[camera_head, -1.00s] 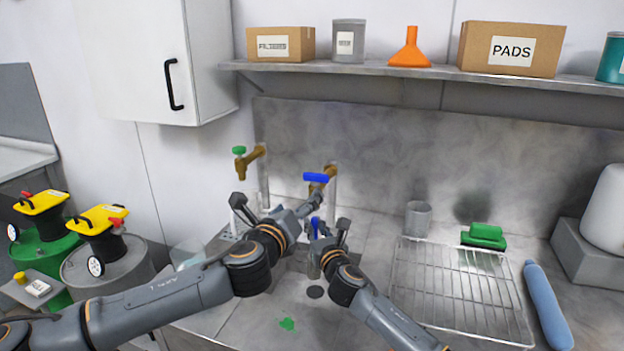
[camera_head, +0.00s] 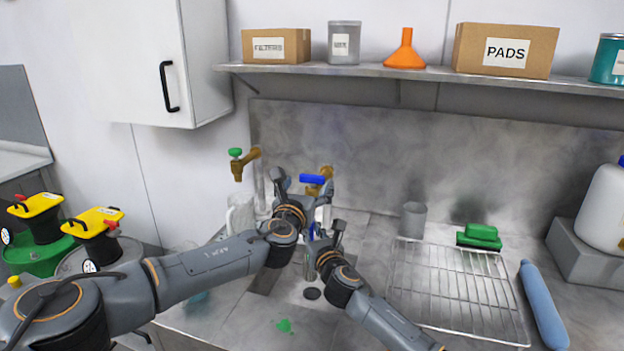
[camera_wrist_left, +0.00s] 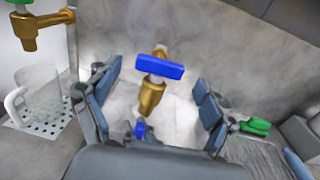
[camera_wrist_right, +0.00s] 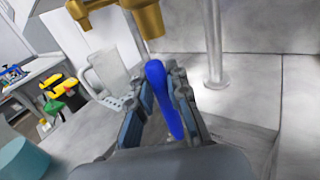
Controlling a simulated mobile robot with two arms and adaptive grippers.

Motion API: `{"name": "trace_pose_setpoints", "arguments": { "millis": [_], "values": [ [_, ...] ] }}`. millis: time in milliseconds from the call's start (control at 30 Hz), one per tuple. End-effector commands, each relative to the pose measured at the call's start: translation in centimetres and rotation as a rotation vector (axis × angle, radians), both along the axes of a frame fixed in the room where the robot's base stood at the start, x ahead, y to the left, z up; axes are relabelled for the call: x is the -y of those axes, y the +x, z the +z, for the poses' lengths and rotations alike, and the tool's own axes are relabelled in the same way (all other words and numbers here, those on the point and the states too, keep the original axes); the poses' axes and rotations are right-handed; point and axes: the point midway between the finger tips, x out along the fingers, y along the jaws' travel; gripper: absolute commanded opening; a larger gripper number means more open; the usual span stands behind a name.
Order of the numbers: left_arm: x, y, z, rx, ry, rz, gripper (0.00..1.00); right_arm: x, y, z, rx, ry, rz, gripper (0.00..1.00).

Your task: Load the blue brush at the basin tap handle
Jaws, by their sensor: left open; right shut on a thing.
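The brass basin tap has a blue handle (camera_head: 312,179) and stands against the back wall. My left gripper (camera_head: 302,185) is open at this tap. In the left wrist view the blue handle (camera_wrist_left: 160,67) shows between the spread fingers, with a gap on both sides. My right gripper (camera_head: 325,232) is shut on the blue brush (camera_wrist_right: 162,98), below and in front of the tap. In the right wrist view the brass spout (camera_wrist_right: 148,18) is just above the brush. The brush's blue part also shows in the left wrist view (camera_wrist_left: 140,130); its lower end is hidden.
A second tap with a green handle (camera_head: 236,153) is to the left, above a clear jug (camera_wrist_left: 42,92). A wire rack (camera_head: 455,290), a grey cup (camera_head: 413,220), a green brush-like block (camera_head: 480,236) and a blue roll (camera_head: 543,303) lie right. A shelf (camera_head: 400,71) runs above.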

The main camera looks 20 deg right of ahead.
Motion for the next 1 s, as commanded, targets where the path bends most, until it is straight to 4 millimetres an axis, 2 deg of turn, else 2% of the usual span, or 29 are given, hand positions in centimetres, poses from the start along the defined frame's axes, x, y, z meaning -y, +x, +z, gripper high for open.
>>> {"name": "trace_pose_setpoints", "arguments": {
  "millis": [400, 933, 967, 1000],
  "values": [
    [1.8, 3.1, 0.0, 0.000, -0.001, 0.000, 0.83, 0.0, 0.0, 0.0, 0.001, 0.000, 0.000, 0.00],
    [2.1, 3.7, 0.0, -0.001, 0.000, -0.001, 0.83, 0.0, 0.0, 0.0, 0.000, 0.000, 0.000, 0.00],
    [2.1, 3.7, 0.0, -0.001, 0.000, -0.001, 0.79, 0.0, 0.0, 0.0, 0.001, 0.000, 0.000, 0.00],
    [2.1, 3.7, 0.0, -0.001, 0.000, -0.001, 0.71, 0.0, 0.0, 0.0, 0.001, 0.000, 0.000, 0.00]
  ]
}}
